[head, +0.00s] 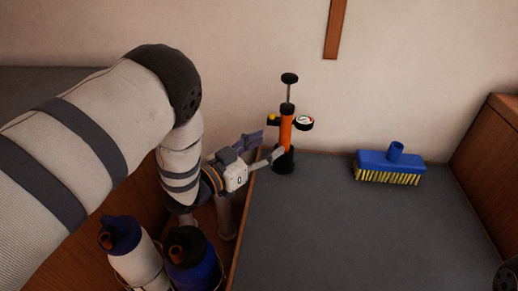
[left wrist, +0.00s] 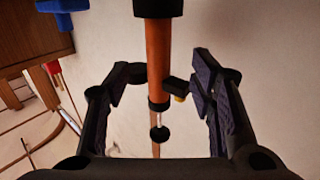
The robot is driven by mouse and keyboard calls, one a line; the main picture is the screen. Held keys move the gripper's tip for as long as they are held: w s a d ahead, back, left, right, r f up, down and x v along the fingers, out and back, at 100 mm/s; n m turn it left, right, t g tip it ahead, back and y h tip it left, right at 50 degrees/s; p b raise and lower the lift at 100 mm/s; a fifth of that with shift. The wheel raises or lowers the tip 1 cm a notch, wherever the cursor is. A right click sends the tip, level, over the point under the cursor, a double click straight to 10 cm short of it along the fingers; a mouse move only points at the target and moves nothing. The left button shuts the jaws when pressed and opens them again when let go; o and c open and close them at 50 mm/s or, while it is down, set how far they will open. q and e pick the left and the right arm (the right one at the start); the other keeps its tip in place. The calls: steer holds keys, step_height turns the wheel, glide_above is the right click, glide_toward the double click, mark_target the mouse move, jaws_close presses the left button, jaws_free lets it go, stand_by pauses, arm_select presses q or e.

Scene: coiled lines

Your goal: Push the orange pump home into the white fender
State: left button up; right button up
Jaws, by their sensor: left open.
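The orange pump (head: 286,128) stands upright on its black base on the grey surface near the back wall, with a black handle on top and a round gauge at its side. My left gripper (head: 268,147) is open beside the pump's lower body. In the left wrist view the orange barrel (left wrist: 158,55) runs between the spread fingers, with a visible gap on each side. The white fender (head: 140,264), with a dark blue top, stands at the lower left, partly cut off by the frame edge. My right gripper is not in view.
A blue fender (head: 196,262) with a dark top stands beside the white one. A blue brush (head: 391,165) with yellow bristles lies right of the pump. Wooden edges bound the grey surface (head: 340,235) at left and right. Its middle is clear.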

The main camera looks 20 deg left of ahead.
mark_target(287, 105)
arm_select(q)
steer(key=b+x, duration=0.1)
steer(key=x, duration=0.6)
steer(key=shift+w+d, duration=0.1)
steer(key=shift+d, duration=0.05)
jaws_close()
steer(key=c, duration=0.9)
jaws_free()
jaws_close()
steer(key=shift+r+p, duration=2.5)
steer(key=shift+r, duration=1.85)
steer(key=shift+f, duration=0.1)
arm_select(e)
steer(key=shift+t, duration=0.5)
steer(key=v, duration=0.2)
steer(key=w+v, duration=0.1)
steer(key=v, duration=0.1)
